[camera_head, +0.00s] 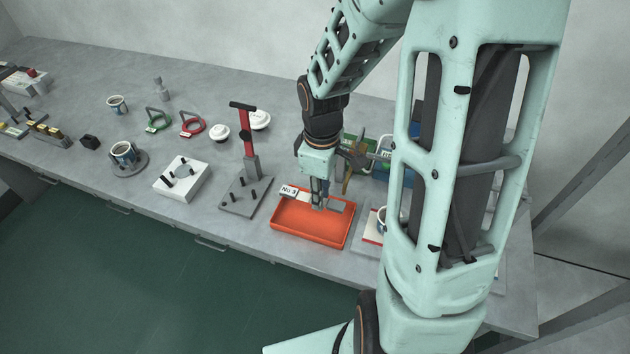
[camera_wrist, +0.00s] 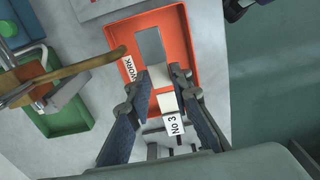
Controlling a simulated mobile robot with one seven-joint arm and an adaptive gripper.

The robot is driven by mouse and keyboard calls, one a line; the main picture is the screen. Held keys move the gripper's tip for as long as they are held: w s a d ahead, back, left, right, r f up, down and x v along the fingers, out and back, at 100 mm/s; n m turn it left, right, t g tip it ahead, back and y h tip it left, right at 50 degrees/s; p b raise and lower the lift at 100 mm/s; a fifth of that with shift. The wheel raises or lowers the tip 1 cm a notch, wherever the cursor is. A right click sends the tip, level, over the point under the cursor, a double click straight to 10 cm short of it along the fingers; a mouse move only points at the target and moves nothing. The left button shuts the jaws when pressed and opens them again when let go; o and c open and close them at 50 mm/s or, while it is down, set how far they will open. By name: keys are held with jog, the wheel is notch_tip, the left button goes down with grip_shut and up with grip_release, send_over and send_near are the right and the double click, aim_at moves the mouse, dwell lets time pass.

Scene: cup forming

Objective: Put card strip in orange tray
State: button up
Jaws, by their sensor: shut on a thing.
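The orange tray (camera_head: 296,230) sits near the front edge of the bench, and in the wrist view (camera_wrist: 186,48) it lies beneath the fingers. My gripper (camera_head: 320,205) is over the tray, shut on the card strip (camera_head: 289,191). In the wrist view, the strip (camera_wrist: 168,103) passes between the fingertips (camera_wrist: 169,77), with a white part marked "No 3" on the near side and a grey end beyond. The strip lies over the tray; I cannot tell whether it touches the floor or rim.
A red-handled stand (camera_head: 247,145) and a white block with pegs (camera_head: 182,178) stand left of the tray. Green (camera_wrist: 70,120) and blue bins are close by, with a wooden-handled tool over them. My arm hides the bench's right side.

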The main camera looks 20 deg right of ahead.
jog(key=shift+s+r, duration=0.1)
dwell(0.4)
jog(key=b, duration=0.3)
send_over(320, 223)
jog(key=shift+f, duration=2.5)
jog(key=shift+f+b, duration=1.45)
jog(key=shift+f, duration=0.4)
dwell(0.8)
jog(key=o, duration=1)
jog(key=shift+o, duration=0.4)
jog(key=o, duration=0.4)
jog(key=shift+r, duration=0.15)
jog(key=shift+r+p, duration=3.7)
jog(key=shift+r, duration=0.2)
